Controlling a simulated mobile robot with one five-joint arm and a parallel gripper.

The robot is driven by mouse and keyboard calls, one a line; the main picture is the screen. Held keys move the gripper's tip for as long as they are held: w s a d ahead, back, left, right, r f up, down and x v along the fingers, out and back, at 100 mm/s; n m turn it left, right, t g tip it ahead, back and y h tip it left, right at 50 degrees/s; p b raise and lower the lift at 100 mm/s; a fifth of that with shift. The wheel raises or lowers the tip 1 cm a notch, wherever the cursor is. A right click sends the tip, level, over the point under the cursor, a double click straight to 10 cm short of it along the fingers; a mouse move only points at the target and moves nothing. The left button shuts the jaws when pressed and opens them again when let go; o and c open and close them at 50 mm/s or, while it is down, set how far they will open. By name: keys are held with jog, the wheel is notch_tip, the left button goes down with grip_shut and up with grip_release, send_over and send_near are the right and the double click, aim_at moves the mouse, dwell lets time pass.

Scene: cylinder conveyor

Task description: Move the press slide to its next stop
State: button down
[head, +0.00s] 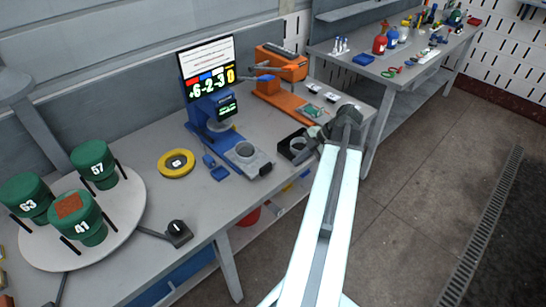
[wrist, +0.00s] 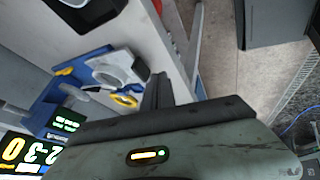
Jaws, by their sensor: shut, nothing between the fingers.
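The press is a blue machine (head: 210,112) on the workbench, under a screen (head: 208,68) with coloured digits. Its press slide (head: 248,157), a grey plate with a round seat, sticks out of the front of the blue base. The slide also shows in the wrist view (wrist: 117,68), beside a yellow part, with the lit screen (wrist: 25,150) at lower left. My gripper (head: 313,146) is right of the slide, apart from it, near the bench's front edge. In the wrist view its fingers (wrist: 157,92) are shut and empty. The slide's exact stop cannot be told.
A black open box (head: 293,148) stands between slide and gripper. An orange machine (head: 281,70) is behind. A round turntable (head: 128,205) carries green numbered cylinders. Floor at right is clear.

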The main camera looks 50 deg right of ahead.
jog(key=shift+n, duration=0.4)
jog(key=w+f+b, duration=0.2)
jog(key=w+a+f+b, duration=0.1)
jog(key=w+f+b, duration=0.4)
jog(key=b, duration=0.1)
jog(key=shift+w+a+f, duration=0.15)
jog(key=shift+a+f, duration=0.1)
jog(key=shift+a, duration=0.1)
jog(key=shift+w, duration=0.4)
